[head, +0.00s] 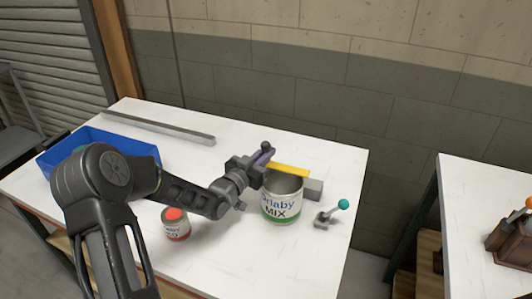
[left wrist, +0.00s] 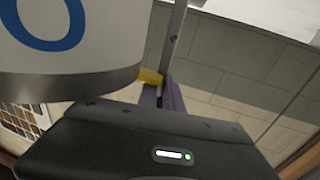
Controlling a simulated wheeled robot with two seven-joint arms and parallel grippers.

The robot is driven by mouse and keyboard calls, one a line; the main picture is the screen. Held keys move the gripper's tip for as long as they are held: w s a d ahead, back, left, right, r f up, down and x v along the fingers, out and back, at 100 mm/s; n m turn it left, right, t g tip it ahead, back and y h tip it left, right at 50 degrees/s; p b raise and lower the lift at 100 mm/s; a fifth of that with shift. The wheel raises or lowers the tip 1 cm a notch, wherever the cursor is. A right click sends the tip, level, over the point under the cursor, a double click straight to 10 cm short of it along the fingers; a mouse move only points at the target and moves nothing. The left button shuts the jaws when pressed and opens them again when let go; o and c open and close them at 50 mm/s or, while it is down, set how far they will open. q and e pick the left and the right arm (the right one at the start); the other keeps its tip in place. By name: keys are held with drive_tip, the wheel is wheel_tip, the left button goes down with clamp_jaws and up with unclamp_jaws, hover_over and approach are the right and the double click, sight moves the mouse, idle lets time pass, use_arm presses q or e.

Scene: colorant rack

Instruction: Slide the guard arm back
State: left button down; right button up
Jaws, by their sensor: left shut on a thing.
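The guard arm is a yellow bar (head: 290,170) lying level over the back rim of the large MIX can (head: 282,203). My left gripper (head: 264,156) is at the bar's left end, behind and left of the can, and is shut on the guard arm; a dark round knob (head: 266,146) shows just above the fingers. In the left wrist view the purplish fingers (left wrist: 162,97) close by a grey post (left wrist: 175,35), with a bit of yellow (left wrist: 150,77) beside them. The exact grip is partly hidden. My right gripper is not in view.
A grey block (head: 314,189) stands behind the can, and a lever with a teal ball (head: 343,204) to its right. A small can with an orange-red top (head: 175,223) is at front left. A blue bin (head: 90,143) and long grey bar (head: 160,127) lie further left.

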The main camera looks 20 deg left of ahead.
use_arm(q)
drive_tip(key=shift+w+r, duration=0.15)
drive_tip(key=shift+r, duration=0.3)
idle(0.4)
drive_tip(key=w+b, duration=0.3)
drive_tip(key=w, duration=0.1)
drive_tip(key=shift+w+a, duration=0.1)
drive_tip(key=shift+a, duration=0.05)
drive_tip(key=shift+r, duration=0.1)
drive_tip(key=c, duration=1.4)
unclamp_jaws()
drive_tip(key=shift+c, duration=0.2)
drive_tip(key=s+a+b, duration=0.1)
drive_tip(key=s, duration=0.7)
drive_tip(key=shift+f, duration=0.2)
